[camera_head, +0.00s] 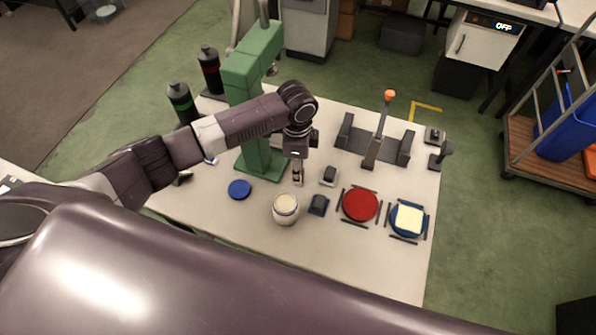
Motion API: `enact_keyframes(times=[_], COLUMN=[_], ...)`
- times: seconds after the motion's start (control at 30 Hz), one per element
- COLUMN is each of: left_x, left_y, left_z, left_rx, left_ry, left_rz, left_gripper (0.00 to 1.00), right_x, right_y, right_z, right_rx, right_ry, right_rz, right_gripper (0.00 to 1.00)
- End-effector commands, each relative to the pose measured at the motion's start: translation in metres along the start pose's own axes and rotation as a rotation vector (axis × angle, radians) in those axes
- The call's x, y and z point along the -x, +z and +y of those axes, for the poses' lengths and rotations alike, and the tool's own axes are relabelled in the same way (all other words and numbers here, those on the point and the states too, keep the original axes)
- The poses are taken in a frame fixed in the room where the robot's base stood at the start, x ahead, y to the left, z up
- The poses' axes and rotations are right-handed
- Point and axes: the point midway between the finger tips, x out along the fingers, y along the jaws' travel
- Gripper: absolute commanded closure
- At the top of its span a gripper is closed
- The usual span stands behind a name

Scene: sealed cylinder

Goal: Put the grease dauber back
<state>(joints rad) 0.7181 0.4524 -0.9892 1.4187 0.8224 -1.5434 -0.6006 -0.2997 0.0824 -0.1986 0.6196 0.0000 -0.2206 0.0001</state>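My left gripper (298,180) hangs down over the table, just behind and above an open white jar (286,214) with cream-coloured contents. Its fingers are small and partly blurred, so I cannot tell whether they are apart or closed on a slim thing such as the dauber. I cannot make out the grease dauber for certain. A round blue lid (240,189) lies flat left of the jar. A small dark blue-black block (318,205) stands close to the jar's right, and a grey-black block (328,175) stands behind it. My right gripper is not in view.
On the table (375,265), a red disc (360,204) and a blue dish with a pale square (408,218) sit between black bars. A lever with an orange knob (390,95) rises behind. A green press (250,75) and two dark bottles (182,103) stand back left. The front right is clear.

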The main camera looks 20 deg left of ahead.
Motion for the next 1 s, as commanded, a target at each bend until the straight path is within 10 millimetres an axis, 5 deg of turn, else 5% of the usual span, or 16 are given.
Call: enact_keyframes(times=[0.43, 1.0], left_x=[0.086, 0.097], left_y=[-0.001, 0.000], left_z=[-0.001, 0.000], left_rx=[0.001, 0.001], left_ry=[-0.003, 0.000], left_rz=[0.002, 0.001], left_gripper=[0.64, 0.64], right_x=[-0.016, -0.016], right_y=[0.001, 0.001], right_z=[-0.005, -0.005], right_rx=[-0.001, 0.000], right_ry=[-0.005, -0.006], right_rz=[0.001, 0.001], right_gripper=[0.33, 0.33])
